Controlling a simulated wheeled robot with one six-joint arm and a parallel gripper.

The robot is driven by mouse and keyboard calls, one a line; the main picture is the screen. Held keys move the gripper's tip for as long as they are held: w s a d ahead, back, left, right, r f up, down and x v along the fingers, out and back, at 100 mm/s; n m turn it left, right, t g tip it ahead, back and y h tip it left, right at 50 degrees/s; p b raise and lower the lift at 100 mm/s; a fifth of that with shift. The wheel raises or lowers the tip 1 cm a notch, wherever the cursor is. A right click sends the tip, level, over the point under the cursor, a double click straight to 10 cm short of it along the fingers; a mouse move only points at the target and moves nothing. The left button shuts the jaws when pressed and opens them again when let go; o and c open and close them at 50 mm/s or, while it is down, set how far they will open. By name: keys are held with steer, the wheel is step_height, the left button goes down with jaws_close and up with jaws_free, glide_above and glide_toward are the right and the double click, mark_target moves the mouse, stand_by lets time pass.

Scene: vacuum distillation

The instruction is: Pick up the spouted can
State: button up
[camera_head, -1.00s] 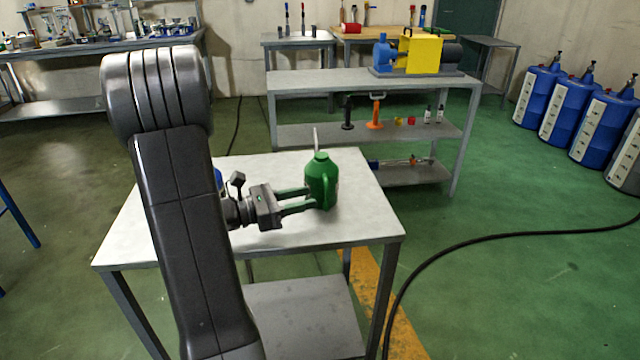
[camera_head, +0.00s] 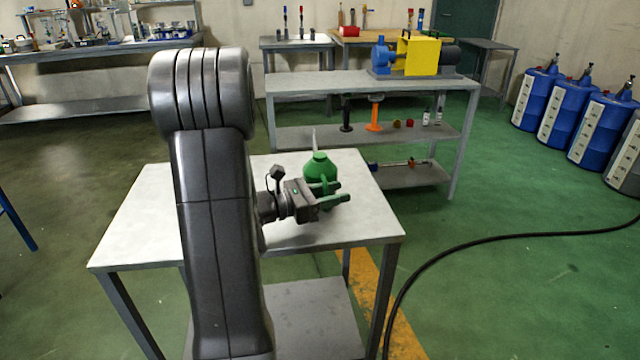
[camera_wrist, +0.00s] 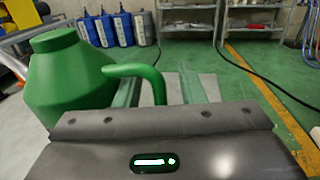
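The green spouted can (camera_head: 319,167) stands upright on the white-topped table (camera_head: 290,238), its thin pale spout pointing up. In the wrist view the can (camera_wrist: 66,80) fills the left side, and its handle (camera_wrist: 157,84) curves to the right and down between my two fingers. My gripper (camera_head: 345,191) is at the near side of the can, fingers pointing right. It appears open around the handle, with a gap on each side (camera_wrist: 162,88). The fingers hide part of the can's lower body in the head view.
Behind the table stands a grey shelf (camera_head: 290,84) bearing a yellow and blue pump (camera_head: 418,54). Blue barrels (camera_head: 540,90) stand at the far right. A black hose (camera_head: 480,238) crosses the green floor. The table's front and right top are clear.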

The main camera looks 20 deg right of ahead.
steer(key=shift+c, duration=0.5)
jaws_close()
steer(key=shift+r, duration=0.1)
step_height(320, 180, up, 10)
steer(key=p, duration=0.2)
steer(key=shift+p, duration=0.3)
